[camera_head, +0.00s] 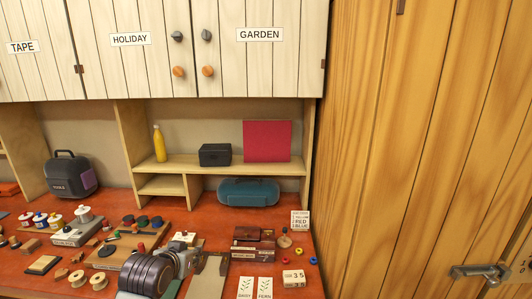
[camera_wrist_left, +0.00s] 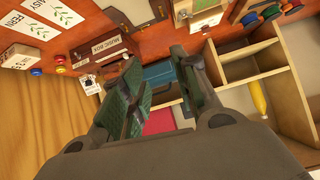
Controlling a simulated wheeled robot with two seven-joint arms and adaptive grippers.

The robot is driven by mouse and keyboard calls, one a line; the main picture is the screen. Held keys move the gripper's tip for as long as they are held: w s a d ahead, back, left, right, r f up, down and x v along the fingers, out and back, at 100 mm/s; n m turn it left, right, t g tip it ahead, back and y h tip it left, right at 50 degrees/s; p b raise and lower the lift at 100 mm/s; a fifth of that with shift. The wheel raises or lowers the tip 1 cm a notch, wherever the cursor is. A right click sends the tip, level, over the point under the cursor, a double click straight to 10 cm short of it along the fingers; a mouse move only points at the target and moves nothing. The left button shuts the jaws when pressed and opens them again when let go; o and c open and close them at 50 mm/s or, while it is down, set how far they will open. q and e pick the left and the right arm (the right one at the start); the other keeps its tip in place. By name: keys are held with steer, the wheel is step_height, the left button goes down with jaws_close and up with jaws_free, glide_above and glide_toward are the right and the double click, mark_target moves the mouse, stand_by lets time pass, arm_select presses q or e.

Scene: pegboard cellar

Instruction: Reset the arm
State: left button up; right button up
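My left gripper (camera_wrist_left: 157,85) shows close up in the left wrist view. Its two green-patterned fingers stand apart with a gap between them, and nothing is held in it. Beyond the fingers lie the blue case (camera_wrist_left: 162,75) and the red panel (camera_wrist_left: 158,121), out of contact as far as I can see. In the head view a dark ribbed shape with a grey part stands at the bottom centre over the bench; I cannot tell whether it is my left arm. My right gripper is in neither view.
The red-brown bench (camera_head: 222,222) is crowded with spools, blocks and a music box (camera_head: 246,253). The shelf (camera_head: 185,166) above holds a yellow bottle (camera_head: 159,143) and a black box (camera_head: 215,154). The blue case (camera_head: 248,192) sits beneath it. A wooden door (camera_head: 420,150) closes the right side.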

arm_select(q)
steer(key=s+f+g, duration=0.7)
steer(key=s+f, duration=1.2)
steer(key=s, duration=0.4)
steer(key=s+f+m+g, duration=0.1)
steer(key=s+f, duration=0.1)
steer(key=f, duration=1.5)
steer(key=s+f, duration=0.2)
steer(key=f, duration=1.4)
steer(key=s+a+f, duration=0.2)
steer(key=s+f, duration=0.8)
steer(key=s, duration=0.1)
steer(key=s+a+f+g, duration=0.1)
steer(key=s+a+f, duration=0.1)
steer(key=s+f, duration=0.8)
steer(key=shift+s+g, duration=0.3)
steer(key=shift+s, duration=0.1)
